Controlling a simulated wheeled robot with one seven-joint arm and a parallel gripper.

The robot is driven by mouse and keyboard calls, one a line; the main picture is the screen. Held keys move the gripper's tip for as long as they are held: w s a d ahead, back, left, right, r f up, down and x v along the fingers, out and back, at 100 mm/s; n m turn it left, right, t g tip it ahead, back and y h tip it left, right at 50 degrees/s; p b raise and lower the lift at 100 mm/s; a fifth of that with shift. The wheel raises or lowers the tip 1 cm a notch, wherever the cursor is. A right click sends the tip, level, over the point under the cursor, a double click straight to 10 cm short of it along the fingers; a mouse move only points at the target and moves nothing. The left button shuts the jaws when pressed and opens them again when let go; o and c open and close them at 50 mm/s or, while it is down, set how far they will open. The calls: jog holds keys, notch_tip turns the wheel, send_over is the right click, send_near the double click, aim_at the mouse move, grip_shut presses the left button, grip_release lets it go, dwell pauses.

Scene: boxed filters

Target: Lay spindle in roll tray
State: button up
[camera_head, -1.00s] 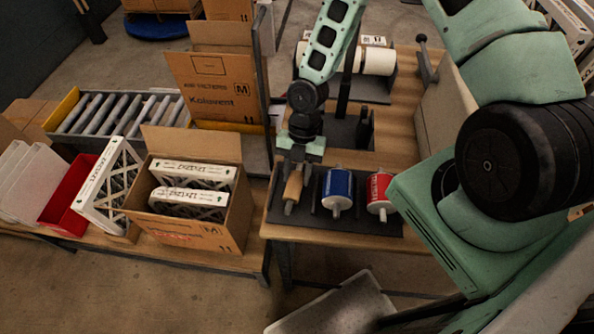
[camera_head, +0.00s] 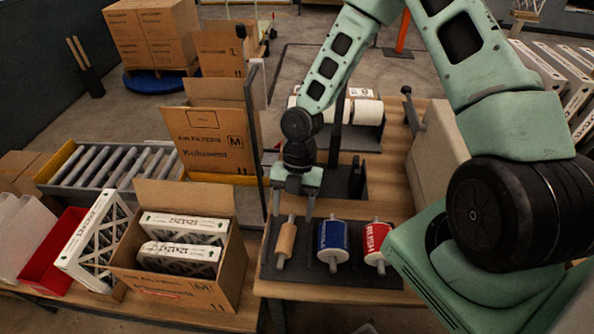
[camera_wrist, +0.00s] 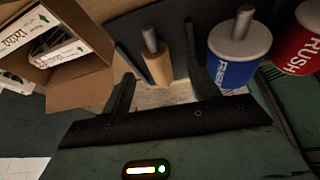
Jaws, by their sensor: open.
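The spindle (camera_head: 286,240), a tan roll with grey metal ends, lies in the left part of the dark roll tray (camera_head: 345,275). It also shows in the wrist view (camera_wrist: 157,62). Right of it in the tray are a blue-labelled roll (camera_head: 333,240) and a red-labelled roll (camera_head: 376,240). My gripper (camera_head: 293,212) is open and empty, above and behind the spindle. In the wrist view its two fingers (camera_wrist: 190,92) are spread apart with the spindle beyond them, not between the tips as far as I can tell.
An open carton of boxed filters (camera_head: 230,270) stands left of the tray. A dark upright post (camera_head: 257,140) rises behind the carton. White rolls (camera_head: 365,111) on a stand and a beige machine (camera_head: 440,175) stand behind and to the right.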

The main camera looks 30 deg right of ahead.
jog(key=b+v, duration=0.1)
jog(key=v, duration=1.1)
jog(key=shift+s, duration=0.1)
jog(key=s+a+r+m+t+h+b, duration=0.1)
jog(key=s+a+m+b, duration=0.3)
jog(key=s+m, duration=0.5)
jog(key=s+a+r+m+t+h+b, duration=0.1)
jog(key=s+a+m+b, duration=0.3)
jog(key=s+a+m, duration=0.4)
jog(key=s+r+m+t, duration=0.1)
jog(key=m, duration=0.2)
jog(key=shift+s+r+h, duration=0.2)
jog(key=shift+r+h, duration=0.2)
